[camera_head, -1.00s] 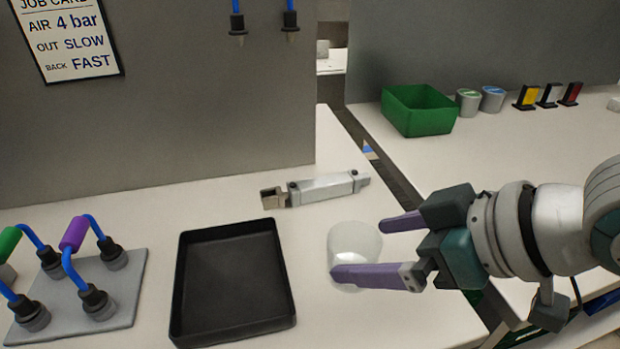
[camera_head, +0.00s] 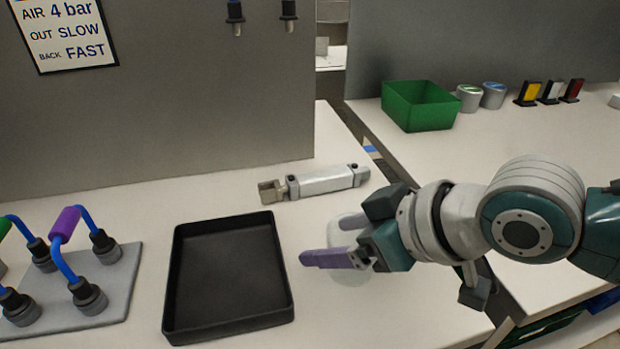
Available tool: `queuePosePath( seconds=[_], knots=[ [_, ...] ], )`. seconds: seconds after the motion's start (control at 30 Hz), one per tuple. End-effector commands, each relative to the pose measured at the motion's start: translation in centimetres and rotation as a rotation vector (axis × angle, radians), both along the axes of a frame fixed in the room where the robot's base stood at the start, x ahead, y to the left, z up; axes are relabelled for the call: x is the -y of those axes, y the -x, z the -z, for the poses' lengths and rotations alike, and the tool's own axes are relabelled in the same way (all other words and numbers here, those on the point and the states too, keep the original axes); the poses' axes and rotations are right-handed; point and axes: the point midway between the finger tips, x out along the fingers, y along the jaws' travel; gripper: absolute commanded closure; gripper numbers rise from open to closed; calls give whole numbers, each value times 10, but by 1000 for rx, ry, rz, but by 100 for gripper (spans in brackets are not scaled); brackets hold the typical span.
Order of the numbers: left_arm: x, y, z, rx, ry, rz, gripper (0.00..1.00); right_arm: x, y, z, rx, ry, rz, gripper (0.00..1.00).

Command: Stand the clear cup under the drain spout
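The clear cup (camera_head: 345,275) stands on the white table, right of the black tray. My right gripper (camera_head: 335,250) is at the cup, and one purple finger crosses in front of it. Two blue tubes with dark fittings hang on the grey panel at the top, a left one (camera_head: 235,12) and a right one (camera_head: 289,12). I cannot tell whether either is the drain spout. My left gripper is not in view.
The black tray (camera_head: 178,290) is empty. A grey cylinder (camera_head: 322,180) lies behind the cup. A plate with blue-tubed fittings (camera_head: 120,290) is at the left. A green bin (camera_head: 420,105), two small tubs and colored blocks stand on the right-hand table.

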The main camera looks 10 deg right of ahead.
Motion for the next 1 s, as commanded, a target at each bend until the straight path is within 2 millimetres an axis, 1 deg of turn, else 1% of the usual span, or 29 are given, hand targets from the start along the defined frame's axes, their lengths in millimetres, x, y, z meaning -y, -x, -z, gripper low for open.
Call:
queuePosePath(
  seconds=[0.03, 0.07, 0.53, 0.57, 0.73, 0.83, 0.97, 1.0],
  knots=[
    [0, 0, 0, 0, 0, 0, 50, 0, 0, 0, 0, 0, 0, 26],
    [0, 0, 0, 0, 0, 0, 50, 0, 0, 0, 0, 0, 0, 29],
    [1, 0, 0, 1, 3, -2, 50, 0, 0, 0, 0, 0, 0, 82],
    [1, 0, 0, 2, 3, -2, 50, 0, 0, 0, 0, 0, 0, 84],
    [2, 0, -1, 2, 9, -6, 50, 0, 0, -2, 1, -1, 0, 84],
    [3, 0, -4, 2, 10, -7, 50, 0, 0, -8, 2, -1, 0, 84],
    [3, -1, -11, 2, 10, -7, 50, 0, 0, -27, 4, -1, -1, 84],
    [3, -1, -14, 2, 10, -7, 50, 0, 0, -36, 5, -1, -2, 84]
  ],
)
